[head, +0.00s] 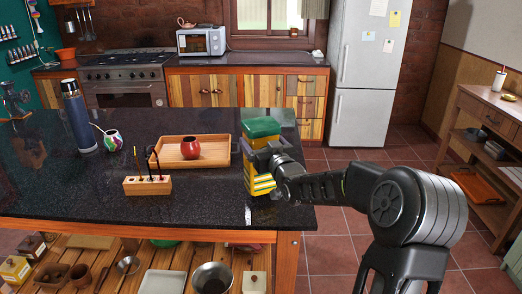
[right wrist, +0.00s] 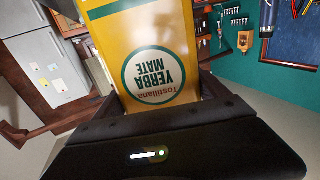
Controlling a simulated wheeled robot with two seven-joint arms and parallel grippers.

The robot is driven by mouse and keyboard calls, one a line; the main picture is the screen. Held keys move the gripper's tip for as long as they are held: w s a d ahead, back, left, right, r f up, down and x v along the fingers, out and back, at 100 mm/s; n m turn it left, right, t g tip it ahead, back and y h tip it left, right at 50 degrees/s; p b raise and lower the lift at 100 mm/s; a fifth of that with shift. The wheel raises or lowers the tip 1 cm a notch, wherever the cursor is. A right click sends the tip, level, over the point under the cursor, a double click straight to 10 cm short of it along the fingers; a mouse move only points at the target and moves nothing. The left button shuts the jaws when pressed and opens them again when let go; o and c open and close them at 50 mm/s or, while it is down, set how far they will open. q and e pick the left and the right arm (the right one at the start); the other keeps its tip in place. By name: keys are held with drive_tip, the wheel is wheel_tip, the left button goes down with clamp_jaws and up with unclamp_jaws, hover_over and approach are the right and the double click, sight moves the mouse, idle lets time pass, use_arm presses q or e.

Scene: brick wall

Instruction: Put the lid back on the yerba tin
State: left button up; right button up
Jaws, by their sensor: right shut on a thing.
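The yerba tin (head: 249,176) is yellow and upright at the right end of the dark counter. Its round YERBA MATE label (right wrist: 156,70) shows upside down in the right wrist view. The green lid (head: 261,127) is at the top of the tin in the head view. I cannot tell whether it is fully seated. My right gripper (head: 268,157) comes in from the right and is shut on the tin's upper part, just below the lid. In the right wrist view its fingers flank the tin, and the tin's top is hidden. My left gripper is not in view.
Left of the tin stand a wooden tray (head: 216,161) with a red gourd (head: 190,148), and a wooden block (head: 133,187) holding slim dark pieces. A blue flask (head: 78,120) and a patterned cup (head: 113,142) stand further left. The counter's front is clear.

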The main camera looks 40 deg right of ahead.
wheel_tip(320, 180, down, 3)
drive_tip(key=shift+r, duration=0.2)
drive_tip(key=shift+f, duration=0.1)
drive_tip(key=o, duration=1.6)
drive_tip(key=shift+f, duration=0.2)
drive_tip(key=o, duration=0.4)
drive_tip(key=shift+r, duration=0.1)
drive_tip(key=shift+c, duration=0.2)
drive_tip(key=shift+r, duration=0.1)
drive_tip(key=shift+s, duration=0.15)
drive_tip(key=b+v, duration=0.2)
drive_tip(key=v, duration=0.9)
drive_tip(key=shift+s, duration=0.4)
drive_tip(key=shift+a, duration=0.15)
